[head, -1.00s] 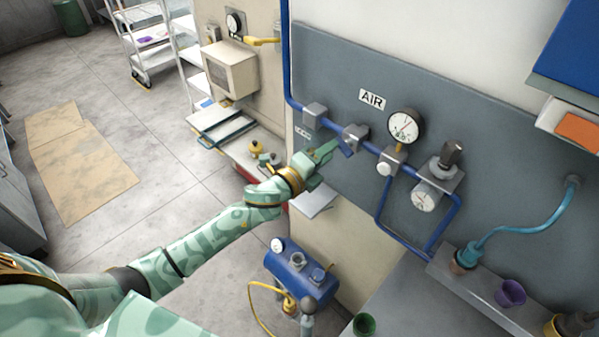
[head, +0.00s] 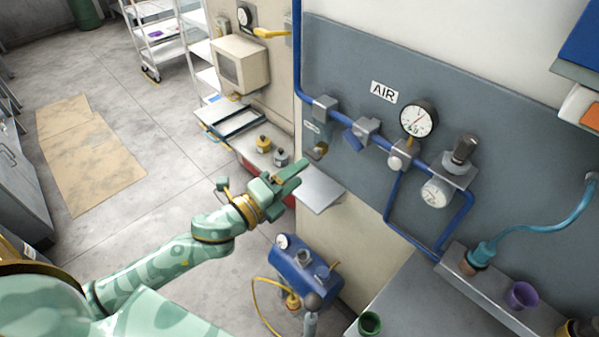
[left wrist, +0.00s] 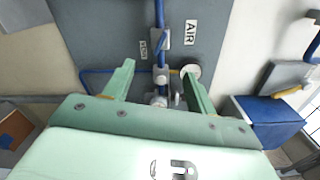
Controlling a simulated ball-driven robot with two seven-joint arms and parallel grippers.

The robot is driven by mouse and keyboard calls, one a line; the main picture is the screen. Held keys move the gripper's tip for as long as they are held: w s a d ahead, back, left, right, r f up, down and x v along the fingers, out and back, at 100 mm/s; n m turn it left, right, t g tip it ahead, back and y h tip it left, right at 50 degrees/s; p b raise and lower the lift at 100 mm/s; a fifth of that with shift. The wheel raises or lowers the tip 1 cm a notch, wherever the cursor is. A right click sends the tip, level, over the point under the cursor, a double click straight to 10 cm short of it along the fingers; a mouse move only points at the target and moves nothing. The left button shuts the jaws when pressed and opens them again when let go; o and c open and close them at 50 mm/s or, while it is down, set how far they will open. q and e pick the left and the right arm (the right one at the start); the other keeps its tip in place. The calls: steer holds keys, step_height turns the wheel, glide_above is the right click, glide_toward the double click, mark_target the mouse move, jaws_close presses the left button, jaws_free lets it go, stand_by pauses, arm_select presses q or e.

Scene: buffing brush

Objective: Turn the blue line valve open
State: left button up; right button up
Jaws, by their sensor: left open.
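The blue line valve (head: 367,129) is a grey block on the blue pipe, which crosses the grey wall panel below the AIR sign (head: 384,92). Its short blue lever (head: 353,141) points down and left from the block, at an angle to the pipe. My left gripper (head: 290,178) is open and empty, apart from the valve, below and left of it in the head view. In the left wrist view its two green fingers (left wrist: 158,88) are spread, with the pipe (left wrist: 160,14) and its fittings seen between and beyond them. My right gripper is not in view.
A pressure gauge (head: 418,118) and a regulator (head: 438,190) sit further right along the pipe. A small grey shelf (head: 318,190) juts out just right of my left gripper. A blue tank (head: 302,270) stands below. Cups stand on the bench at the lower right.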

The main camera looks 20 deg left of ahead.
arm_select(q)
steer(key=shift+o, duration=1.4)
step_height(320, 180, down, 8)
steer(key=w+n+h+b, duration=0.1)
steer(key=w+b, duration=0.1)
steer(key=b, duration=0.7)
steer(key=shift+a+f+n, duration=0.15)
steer(key=shift+n, duration=0.15)
steer(key=n+t+h+b, duration=0.2)
steer(key=n+h, duration=0.2)
steer(key=n, duration=0.7)
glide_toward(354, 139)
steer(key=x, duration=0.8)
steer(key=shift+f, duration=0.2)
steer(key=shift+w, duration=0.15)
